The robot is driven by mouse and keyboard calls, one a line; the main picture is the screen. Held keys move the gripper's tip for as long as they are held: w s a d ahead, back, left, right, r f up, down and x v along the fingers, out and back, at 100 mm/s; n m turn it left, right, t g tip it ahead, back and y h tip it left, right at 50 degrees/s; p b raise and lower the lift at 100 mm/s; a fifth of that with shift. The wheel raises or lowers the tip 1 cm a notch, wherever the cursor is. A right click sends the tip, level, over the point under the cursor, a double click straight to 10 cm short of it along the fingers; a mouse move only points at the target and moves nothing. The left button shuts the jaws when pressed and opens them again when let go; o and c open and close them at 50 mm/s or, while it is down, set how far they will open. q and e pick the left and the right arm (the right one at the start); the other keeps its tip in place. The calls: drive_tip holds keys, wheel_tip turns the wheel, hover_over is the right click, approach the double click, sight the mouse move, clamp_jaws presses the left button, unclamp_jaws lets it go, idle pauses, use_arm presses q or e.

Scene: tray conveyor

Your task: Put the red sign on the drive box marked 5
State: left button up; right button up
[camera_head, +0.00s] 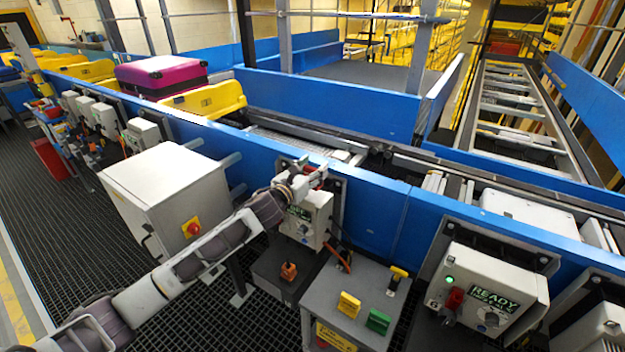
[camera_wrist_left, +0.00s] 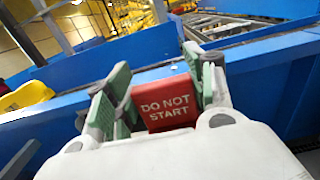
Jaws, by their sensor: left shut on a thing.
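The red sign (camera_wrist_left: 166,103), reading "DO NOT START", is between the fingers of my left gripper (camera_wrist_left: 158,82) in the left wrist view. Whether the sign touches the box I cannot tell. Another drive box (camera_head: 490,294), marked 6, stands to the right with a READY display and a red part on its front. My right gripper is not in view.
A grey stand (camera_head: 360,283) below holds a yellow sign (camera_head: 348,305) and a green sign (camera_head: 378,321). The blue conveyor wall (camera_head: 375,217) runs behind the boxes. A magenta suitcase (camera_head: 162,75) rides in a yellow tray (camera_head: 212,98).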

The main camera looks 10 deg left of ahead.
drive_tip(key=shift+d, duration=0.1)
use_arm(q)
drive_tip(key=shift+f, duration=1.85)
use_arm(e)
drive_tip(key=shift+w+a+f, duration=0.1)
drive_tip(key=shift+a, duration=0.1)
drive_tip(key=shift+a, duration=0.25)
use_arm(q)
drive_tip(key=shift+f, duration=0.2)
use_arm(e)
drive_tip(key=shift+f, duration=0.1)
use_arm(q)
drive_tip(key=o, duration=1.1)
drive_tip(key=shift+c, duration=0.2)
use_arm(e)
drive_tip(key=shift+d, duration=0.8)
use_arm(q)
drive_tip(key=shift+r, duration=0.15)
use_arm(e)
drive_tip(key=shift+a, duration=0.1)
